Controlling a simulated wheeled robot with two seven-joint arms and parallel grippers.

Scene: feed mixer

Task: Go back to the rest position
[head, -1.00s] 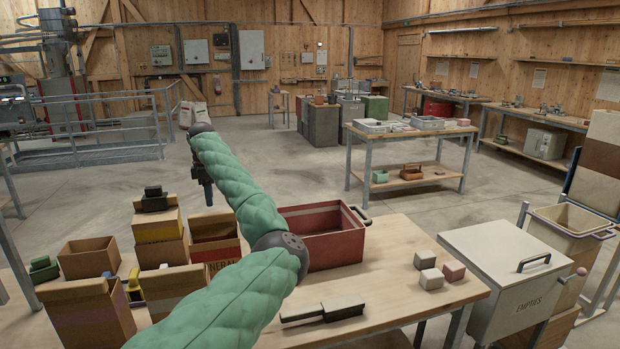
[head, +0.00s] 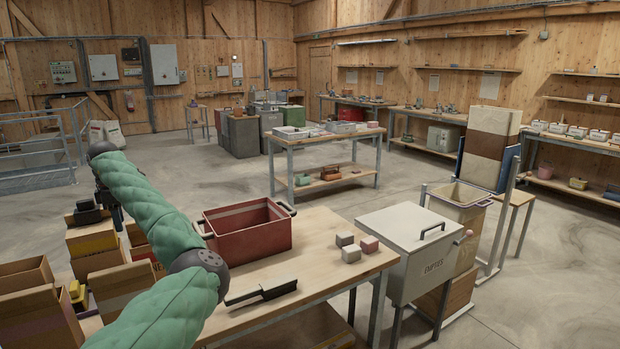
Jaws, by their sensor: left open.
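My left arm, in a green padded sleeve, comes up from the bottom left of the head view. My left gripper (head: 113,205) is dark and hangs from the arm's far end, over the cardboard boxes at the left. It is open and I see nothing in it, though its fingertips are small and hard to make out against the boxes. My right gripper is not in view.
A wooden table (head: 325,262) carries a red crate (head: 262,238), a dark-handled tool (head: 262,292) and three small blocks (head: 350,253). Cardboard boxes (head: 30,318) crowd the left. A white lidded bin (head: 405,235) stands right.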

